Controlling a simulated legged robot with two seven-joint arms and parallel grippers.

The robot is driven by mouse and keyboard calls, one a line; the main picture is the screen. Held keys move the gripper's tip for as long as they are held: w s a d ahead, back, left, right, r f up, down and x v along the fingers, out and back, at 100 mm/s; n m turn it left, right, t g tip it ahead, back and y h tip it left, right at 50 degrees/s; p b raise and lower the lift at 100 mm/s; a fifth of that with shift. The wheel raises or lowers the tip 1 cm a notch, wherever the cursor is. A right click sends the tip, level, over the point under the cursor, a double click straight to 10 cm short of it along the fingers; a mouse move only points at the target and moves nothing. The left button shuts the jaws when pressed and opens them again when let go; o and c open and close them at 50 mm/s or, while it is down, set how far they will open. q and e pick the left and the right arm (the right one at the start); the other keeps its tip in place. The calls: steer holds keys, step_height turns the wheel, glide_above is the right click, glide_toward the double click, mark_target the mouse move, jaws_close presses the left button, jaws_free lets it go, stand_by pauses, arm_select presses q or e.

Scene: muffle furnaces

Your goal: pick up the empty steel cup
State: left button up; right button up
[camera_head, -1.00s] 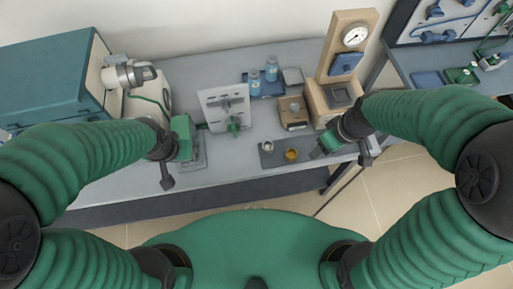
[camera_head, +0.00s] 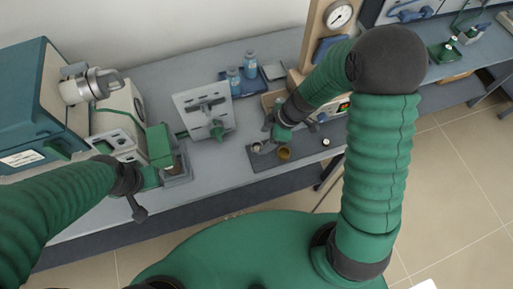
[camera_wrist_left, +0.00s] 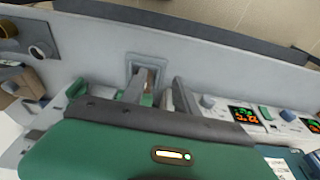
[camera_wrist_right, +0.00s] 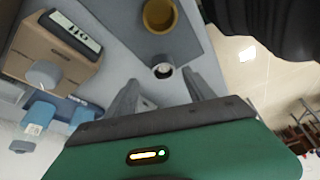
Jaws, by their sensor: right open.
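A small steel cup (camera_head: 257,147) stands at the left end of a dark mat (camera_head: 303,147) near the bench's front edge. My right gripper (camera_head: 268,141) is just above and beside it. A small light-topped round piece (camera_head: 326,142) is further right on the mat. My left gripper (camera_wrist_left: 160,90) has its fingers apart, at a small grey stand (camera_head: 177,168).
A white panel (camera_head: 190,100) stands upright left of my right gripper. Blue-labelled bottles (camera_head: 250,65) and a wooden stand with a gauge (camera_head: 313,40) are behind. A teal furnace (camera_head: 30,110) is at left. Bare bench lies left of the mat.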

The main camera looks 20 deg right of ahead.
mark_target(257, 148)
steer(key=x, duration=0.4)
steer(key=shift+s+a+f, duration=0.1)
steer(key=shift+s+a, duration=0.15)
steer(key=shift+s, duration=0.05)
steer(key=shift+w+f, duration=0.2)
steer(key=shift+f, duration=0.25)
steer(key=shift+d, duration=0.1)
steer(key=c, duration=0.3)
jaws_close()
steer(key=shift+r, duration=0.15)
